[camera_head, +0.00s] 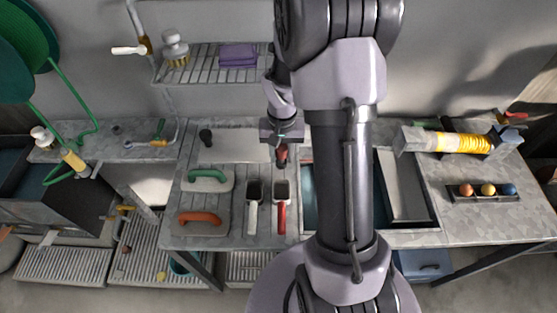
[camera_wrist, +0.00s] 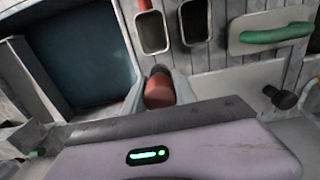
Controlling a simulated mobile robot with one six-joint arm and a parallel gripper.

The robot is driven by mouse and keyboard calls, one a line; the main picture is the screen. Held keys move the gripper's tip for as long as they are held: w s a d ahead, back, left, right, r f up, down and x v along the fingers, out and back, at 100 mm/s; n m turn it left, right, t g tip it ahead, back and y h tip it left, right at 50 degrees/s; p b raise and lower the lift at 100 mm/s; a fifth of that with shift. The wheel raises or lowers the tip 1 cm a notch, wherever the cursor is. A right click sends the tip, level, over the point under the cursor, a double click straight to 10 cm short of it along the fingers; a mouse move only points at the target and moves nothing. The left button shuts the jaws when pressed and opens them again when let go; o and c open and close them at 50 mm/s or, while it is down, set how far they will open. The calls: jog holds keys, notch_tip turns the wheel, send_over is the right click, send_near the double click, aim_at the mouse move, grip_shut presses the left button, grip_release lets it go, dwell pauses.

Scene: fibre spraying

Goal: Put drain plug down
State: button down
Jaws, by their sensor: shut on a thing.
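My gripper (camera_head: 282,150) hangs over the worktop, just left of the sink basin, in the head view. It is shut on a red, rounded piece, which I take to be the drain plug (camera_head: 282,158). In the wrist view the red drain plug (camera_wrist: 159,91) sits between the two fingers of my gripper (camera_wrist: 157,78). Its lower part is hidden, and I cannot tell whether it touches the worktop. The sink basin (camera_wrist: 80,45) shows at the left of the wrist view.
A dark knob-like piece (camera_head: 206,136) stands on the worktop to the left. A green-handled float (camera_head: 208,176), an orange-handled float (camera_head: 200,219) and two scoops, white-handled (camera_head: 252,215) and red-handled (camera_head: 281,217), lie nearer the front. A wire shelf (camera_head: 205,68) hangs behind.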

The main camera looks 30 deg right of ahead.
aim_at(281, 161)
jog(key=shift+w+d+f+b, duration=0.3)
jog(key=shift+w+f+b, duration=0.2)
jog(key=shift+f, duration=0.75)
jog(key=shift+w+d+f+b, duration=0.35)
jog(key=shift+w+f+b, duration=0.1)
jog(key=shift+f, duration=0.85)
jog(key=shift+w+d+f+b, duration=0.3)
jog(key=shift+w+f+b, duration=0.15)
jog(key=shift+f, duration=0.8)
jog(key=c, duration=1)
grip_release()
jog(key=shift+s, duration=0.1)
